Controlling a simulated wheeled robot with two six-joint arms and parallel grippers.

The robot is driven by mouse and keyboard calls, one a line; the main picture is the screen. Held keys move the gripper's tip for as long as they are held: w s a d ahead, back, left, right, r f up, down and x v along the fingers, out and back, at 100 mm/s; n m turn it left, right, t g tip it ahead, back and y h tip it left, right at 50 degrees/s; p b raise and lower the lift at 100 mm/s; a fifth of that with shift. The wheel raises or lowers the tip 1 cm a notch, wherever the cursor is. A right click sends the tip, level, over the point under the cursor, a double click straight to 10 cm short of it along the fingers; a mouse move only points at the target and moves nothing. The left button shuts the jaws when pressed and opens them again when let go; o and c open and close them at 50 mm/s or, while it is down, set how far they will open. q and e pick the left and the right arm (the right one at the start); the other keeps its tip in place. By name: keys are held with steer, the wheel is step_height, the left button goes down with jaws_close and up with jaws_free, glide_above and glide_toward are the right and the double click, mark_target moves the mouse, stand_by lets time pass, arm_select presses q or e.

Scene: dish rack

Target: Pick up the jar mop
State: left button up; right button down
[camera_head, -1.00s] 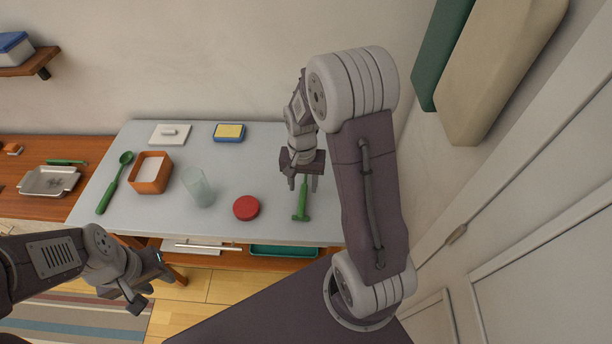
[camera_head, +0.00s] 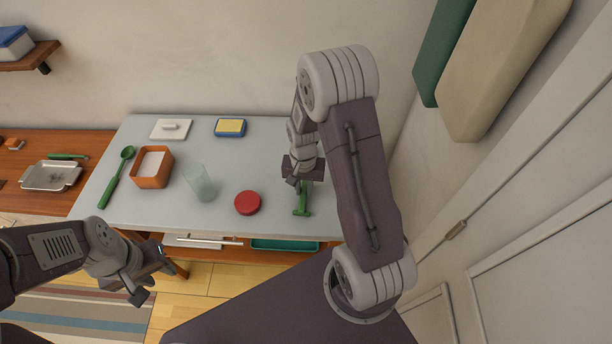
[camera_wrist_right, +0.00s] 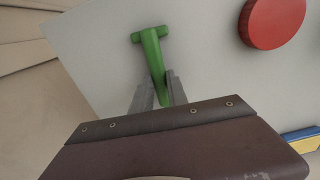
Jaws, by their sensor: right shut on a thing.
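A green tool with a short T-shaped end (camera_head: 303,212) lies at the right of the grey table top. It also shows in the right wrist view (camera_wrist_right: 151,42), its handle running between my fingers. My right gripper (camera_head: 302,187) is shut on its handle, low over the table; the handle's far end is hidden. A second green tool (camera_head: 115,182), long with a rounded spoon-like head, lies at the table's left. I cannot tell for sure which one is the jar mop. My left gripper (camera_head: 152,280) is open and empty, in front of the table's left side.
A red lid (camera_head: 248,203) and a clear glass (camera_head: 199,184) stand left of my right gripper. A wall is close on the right.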

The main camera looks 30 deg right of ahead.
step_height(320, 180, up, 4)
steer(key=shift+r, duration=0.15)
steer(key=s+a+r+b, duration=0.1)
steer(key=s+a+r, duration=0.5)
steer(key=s+a, duration=0.2)
steer(key=shift+a+r, duration=0.3)
steer(key=shift+r, duration=0.05)
steer(key=c, duration=1.9)
jaws_free()
steer(key=shift+w, duration=0.1)
jaws_close()
